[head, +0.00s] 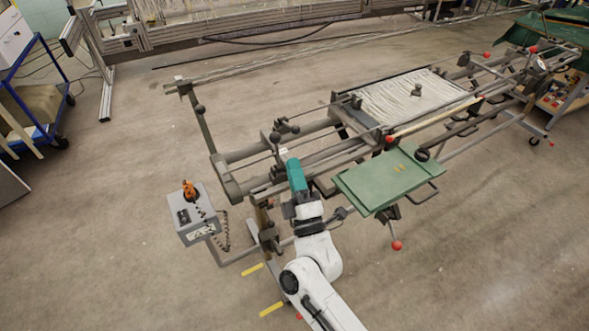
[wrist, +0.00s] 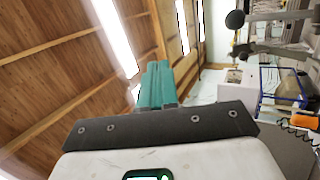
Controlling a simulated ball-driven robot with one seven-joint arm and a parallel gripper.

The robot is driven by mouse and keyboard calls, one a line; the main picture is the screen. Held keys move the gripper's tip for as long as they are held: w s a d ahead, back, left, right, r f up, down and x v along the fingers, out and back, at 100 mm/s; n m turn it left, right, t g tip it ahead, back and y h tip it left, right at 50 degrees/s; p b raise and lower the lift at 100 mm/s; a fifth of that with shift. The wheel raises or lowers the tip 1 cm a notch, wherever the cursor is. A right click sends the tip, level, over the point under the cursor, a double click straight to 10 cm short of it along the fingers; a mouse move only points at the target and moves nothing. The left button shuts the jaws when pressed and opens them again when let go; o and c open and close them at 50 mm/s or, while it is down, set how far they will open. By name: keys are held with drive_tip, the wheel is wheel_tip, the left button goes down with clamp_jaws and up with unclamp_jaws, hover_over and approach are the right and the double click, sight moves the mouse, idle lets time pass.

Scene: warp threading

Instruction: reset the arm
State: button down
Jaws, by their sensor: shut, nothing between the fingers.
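My white arm rises from the bottom of the head view, beside the near left end of the warp-threading machine (head: 235,190). My gripper (head: 293,160) has teal fingers and is raised in front of the machine's left end. Its fingers lie together with nothing between them. In the wrist view my gripper (wrist: 156,66) points toward the wooden ceiling and bright lamps, with the fingers pressed side by side. The head view does not show clearly whether the gripper touches the machine's rails behind it.
A green tray (head: 370,185) on the machine is close to the right of my arm. A grey control box (head: 200,215) with an orange knob stands to the left. A blue cart (head: 40,110) is at far left. Open floor lies left and at the lower right.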

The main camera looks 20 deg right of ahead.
idle(0.3)
drive_tip(key=s+d+f+m+g+y, duration=0.1)
drive_tip(key=s+f+m+g+y, duration=0.45)
drive_tip(key=s+f+g, duration=0.7)
drive_tip(key=s+d+f+m+g, duration=0.1)
drive_tip(key=s+d+m+g, duration=0.1)
drive_tip(key=s, duration=0.5)
drive_tip(key=s+d+f+m+g+h, duration=0.1)
drive_tip(key=s+d+f+m+g, duration=0.1)
drive_tip(key=s+m+g, duration=0.3)
drive_tip(key=s+d+f+m+g+h, duration=0.1)
drive_tip(key=s+d+f+m+g, duration=0.1)
drive_tip(key=s, duration=0.7)
drive_tip(key=shift+s+d+m+g, duration=0.3)
drive_tip(key=shift+m+g, duration=0.35)
drive_tip(key=shift+m, duration=0.1)
drive_tip(key=c, duration=1.8)
unclamp_jaws()
drive_tip(key=shift+f, duration=0.1)
